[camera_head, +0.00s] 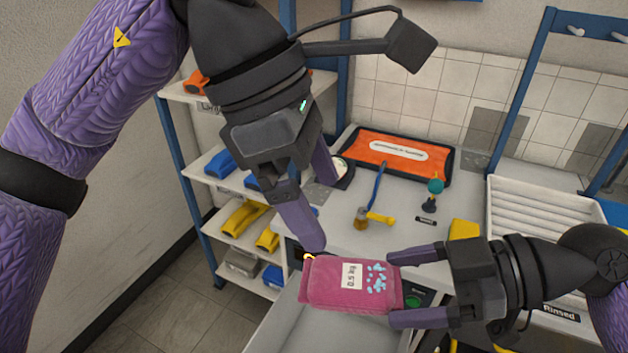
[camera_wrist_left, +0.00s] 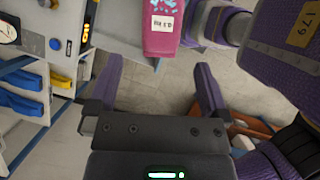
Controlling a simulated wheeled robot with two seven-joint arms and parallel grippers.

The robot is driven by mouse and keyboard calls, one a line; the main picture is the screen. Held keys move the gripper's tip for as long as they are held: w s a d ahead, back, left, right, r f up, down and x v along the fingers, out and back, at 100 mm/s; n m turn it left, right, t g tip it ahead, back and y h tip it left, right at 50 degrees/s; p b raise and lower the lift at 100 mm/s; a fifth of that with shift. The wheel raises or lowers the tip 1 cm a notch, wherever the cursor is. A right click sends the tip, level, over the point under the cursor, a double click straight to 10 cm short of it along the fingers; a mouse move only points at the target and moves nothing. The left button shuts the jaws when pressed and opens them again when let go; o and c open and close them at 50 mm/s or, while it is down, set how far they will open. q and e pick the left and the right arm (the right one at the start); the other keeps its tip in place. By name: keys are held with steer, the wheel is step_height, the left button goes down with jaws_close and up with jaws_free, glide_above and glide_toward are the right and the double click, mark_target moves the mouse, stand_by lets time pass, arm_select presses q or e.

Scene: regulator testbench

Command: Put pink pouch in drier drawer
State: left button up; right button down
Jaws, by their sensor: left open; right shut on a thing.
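The pink pouch (camera_head: 345,287), with a white 0.5 kg label and pale blue marks, is held up over a pale open drawer (camera_head: 285,332) at the bottom of the head view. My right gripper (camera_head: 397,289) is shut on the pouch's right end. My left gripper (camera_head: 321,213) is open and empty, its fingertips just above the pouch's left end. In the left wrist view the pouch (camera_wrist_left: 163,35) shows at the top, beyond the spread fingers of my left gripper (camera_wrist_left: 158,75). The drawer's inside is partly hidden by the pouch.
The worktop holds an orange mat (camera_head: 400,155), a yellow-and-blue tool (camera_head: 373,205) and a small teal-topped stand (camera_head: 434,190). A white ribbed rack (camera_head: 545,230) is at right. A shelf with blue and yellow parts (camera_head: 240,217) stands at left. A green button (camera_head: 413,300) is beside the pouch.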

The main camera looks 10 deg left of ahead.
mark_target(357, 272)
arm_select(q)
steer(key=x, duration=1.1)
steer(key=shift+f, duration=0.4)
jaws_close()
arm_select(e)
steer(key=shift+s, duration=0.1)
arm_select(q)
steer(key=shift+r, duration=0.1)
arm_select(e)
jaws_free()
steer(key=shift+d, duration=0.1)
